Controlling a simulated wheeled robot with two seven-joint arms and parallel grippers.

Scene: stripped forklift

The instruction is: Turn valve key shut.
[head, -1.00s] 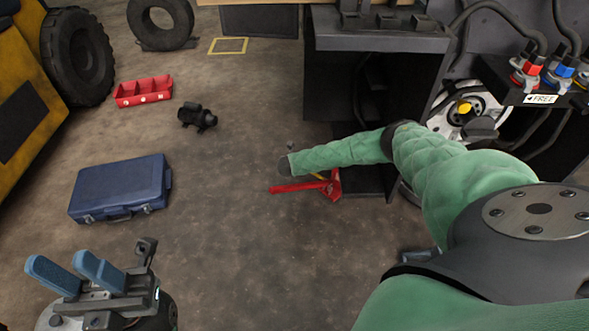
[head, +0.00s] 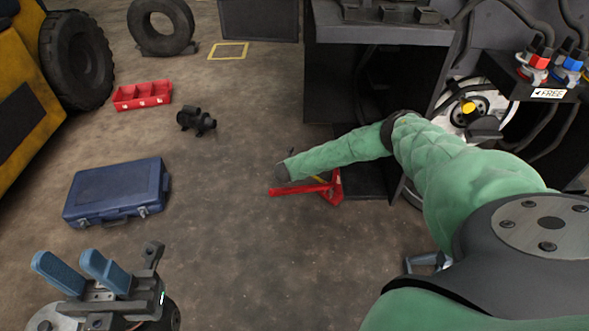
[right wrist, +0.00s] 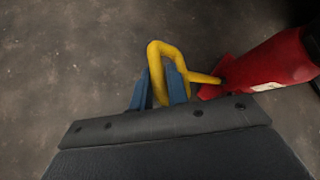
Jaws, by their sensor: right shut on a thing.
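The valve key is a yellow bent bar (right wrist: 163,46) forming a loop, seen in the right wrist view. Its stem runs right to a red body (right wrist: 262,65). My right gripper (right wrist: 158,88) has its blue fingers closed on one leg of the loop. In the head view my green right arm hides this gripper and most of the key; the red body (head: 330,187) shows low on the floor beside the dark cabinet. My left gripper (head: 80,270) is at the lower left, empty, its blue fingers apart.
A blue case (head: 117,190), a black fitting (head: 196,120) and a red tray (head: 142,94) lie on the floor at left. The cabinet (head: 380,33) and a panel with a FREE label (head: 548,93) stand at right. The middle floor is clear.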

